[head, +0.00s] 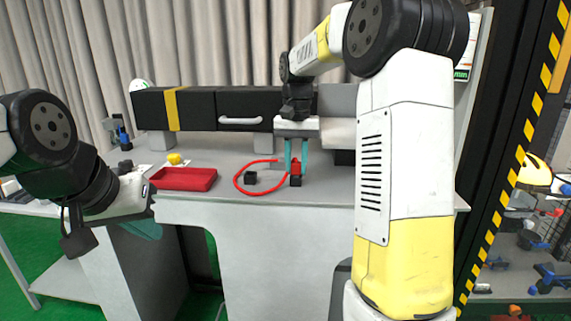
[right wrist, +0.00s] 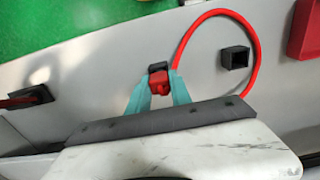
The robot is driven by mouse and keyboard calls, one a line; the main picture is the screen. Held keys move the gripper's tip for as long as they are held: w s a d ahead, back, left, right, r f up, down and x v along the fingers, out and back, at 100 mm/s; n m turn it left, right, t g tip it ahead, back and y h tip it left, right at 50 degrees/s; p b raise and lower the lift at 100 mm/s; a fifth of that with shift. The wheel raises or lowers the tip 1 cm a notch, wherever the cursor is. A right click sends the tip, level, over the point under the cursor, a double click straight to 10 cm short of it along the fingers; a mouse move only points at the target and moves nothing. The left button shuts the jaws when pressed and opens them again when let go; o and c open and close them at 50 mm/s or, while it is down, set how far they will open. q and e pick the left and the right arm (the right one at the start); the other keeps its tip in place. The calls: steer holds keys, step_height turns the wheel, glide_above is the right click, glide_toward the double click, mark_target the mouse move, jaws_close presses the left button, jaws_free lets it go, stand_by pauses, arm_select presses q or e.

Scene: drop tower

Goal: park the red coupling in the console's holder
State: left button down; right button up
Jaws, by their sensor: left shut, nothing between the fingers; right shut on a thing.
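The red coupling (head: 296,166) is upright between the teal fingers of my right gripper (head: 296,163), which is shut on it over the console top (head: 330,192). In the right wrist view, the red coupling (right wrist: 161,86) also shows between the fingertips. A black piece sits at its lower end; I cannot tell whether this is part of the coupling or a socket. A red hose (head: 241,186) loops leftward from it. A black, square, open holder (head: 250,178) stands inside the loop, left of the coupling and apart from it. My left gripper (head: 145,229) is shut and empty, low at the left.
A red tray (head: 184,179) and a yellow object (head: 174,159) lie left of the hose. A long black box with a handle (head: 240,120) runs behind. In the right wrist view, a black fitting with a red part (right wrist: 28,97) is at the left.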

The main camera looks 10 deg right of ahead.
steer(key=shift+f, duration=0.1)
steer(key=o, duration=1.1)
steer(key=shift+c, duration=0.2)
